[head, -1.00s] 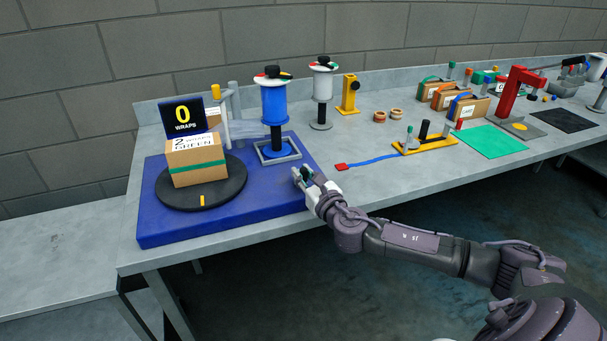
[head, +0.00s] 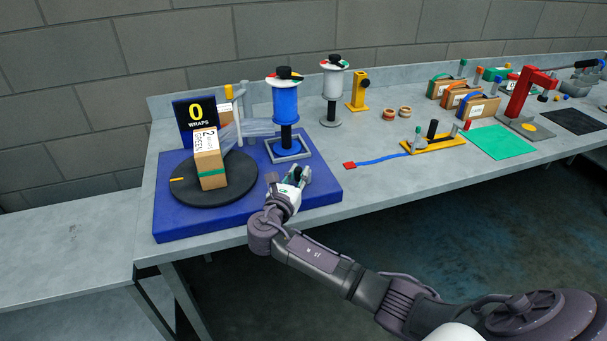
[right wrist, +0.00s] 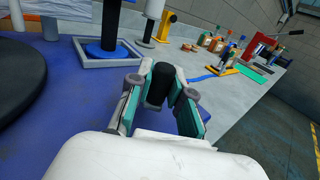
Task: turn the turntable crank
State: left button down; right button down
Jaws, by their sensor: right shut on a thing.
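The round black turntable (head: 238,193) lies on a blue base (head: 320,187) at the left of the bench. A cardboard box (head: 208,160) with a "2 wraps green" label and a green band stands on it, narrow side turned to me. A yellow mark (head: 177,180) is at the turntable's left edge. Clear film (head: 255,129) stretches from the box towards the posts. My right gripper (head: 296,175) is over the base's right part. In the right wrist view its fingers are shut on the upright black crank knob (right wrist: 158,86). The crank's arm is hidden. My left gripper is out of view.
A display (head: 195,115) behind the box reads "0 wraps". A blue spool (head: 285,103) stands in a grey square frame behind my gripper, and a white spool (head: 335,80) stands farther back. A yellow fixture (head: 432,145) and green mat (head: 502,142) lie to the right.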

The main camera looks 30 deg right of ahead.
jog(key=g, duration=0.1)
jog(key=m+h, duration=0.1)
jog(key=w+m+g+b, duration=0.1)
jog(key=shift+a+f+g+h, duration=0.1)
jog(key=shift+a+g+h, duration=0.2)
jog(key=shift+h, duration=0.1)
jog(key=m+g+b, duration=0.2)
jog(key=b, duration=0.1)
jog(key=w+m+g+h+b, duration=0.1)
jog(key=g+b, duration=0.2)
jog(key=w+m+g+h+b, duration=0.1)
jog(key=m+g+b, duration=0.1)
jog(key=g+b, duration=0.1)
jog(key=shift+m+b, duration=0.3)
jog(key=shift+b, duration=0.3)
jog(key=shift+w+m+g+b, duration=0.2)
jog(key=shift+m+g+b, duration=0.2)
jog(key=shift+g+b, duration=0.6)
jog(key=shift+d, duration=0.1)
jog(key=c, duration=1)
grip_release()
jog(key=shift+c, duration=0.2)
jog(key=shift+r, duration=0.2)
notch_tip(320, 180, up, 10)
